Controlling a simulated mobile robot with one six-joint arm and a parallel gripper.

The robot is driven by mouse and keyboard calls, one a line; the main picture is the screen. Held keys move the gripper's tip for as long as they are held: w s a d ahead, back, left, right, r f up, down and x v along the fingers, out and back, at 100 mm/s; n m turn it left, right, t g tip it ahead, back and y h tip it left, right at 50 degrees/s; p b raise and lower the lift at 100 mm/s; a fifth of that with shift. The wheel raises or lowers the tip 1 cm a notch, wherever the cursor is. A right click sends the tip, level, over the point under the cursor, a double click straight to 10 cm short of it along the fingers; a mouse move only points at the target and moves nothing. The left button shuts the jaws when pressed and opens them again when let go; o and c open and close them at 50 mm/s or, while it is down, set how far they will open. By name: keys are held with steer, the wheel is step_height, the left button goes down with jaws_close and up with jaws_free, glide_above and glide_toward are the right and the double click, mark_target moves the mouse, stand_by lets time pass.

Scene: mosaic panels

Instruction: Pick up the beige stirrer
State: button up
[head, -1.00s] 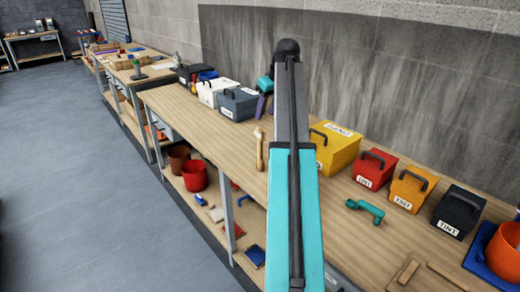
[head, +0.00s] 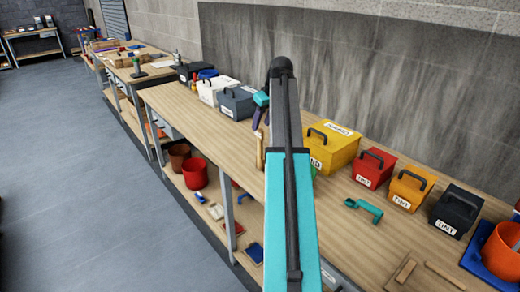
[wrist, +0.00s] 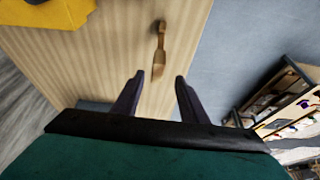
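The beige stirrer (head: 260,153) lies on the long wooden workbench (head: 205,123), just left of my arm in the head view. In the wrist view the stirrer (wrist: 159,47) has a looped upper end and a broad flat lower end, and shows ahead of and between the fingertips. My gripper (wrist: 159,77) is open and empty, with its two dark purple fingers apart. In the head view my gripper (head: 257,124) is partly hidden by my arm and appears just beyond the stirrer. The gap between fingers and stirrer is hard to judge.
A yellow box (head: 331,148), a red box (head: 373,168), an orange box (head: 411,189) and a dark box (head: 456,212) line the wall side. White (head: 214,92) and grey (head: 238,103) boxes stand farther left. A teal handled tool (head: 365,209) lies right of my arm.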

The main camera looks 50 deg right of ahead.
mark_target(261, 129)
steer(key=shift+f, duration=0.1)
steer(key=shift+p+x, duration=0.85)
steer(key=shift+x, duration=0.35)
steer(key=shift+p+x, duration=0.3)
steer(key=shift+x, duration=1.05)
steer(key=shift+s+d, duration=0.1)
steer(key=shift+d, duration=0.05)
steer(key=shift+c, duration=0.3)
jaws_close()
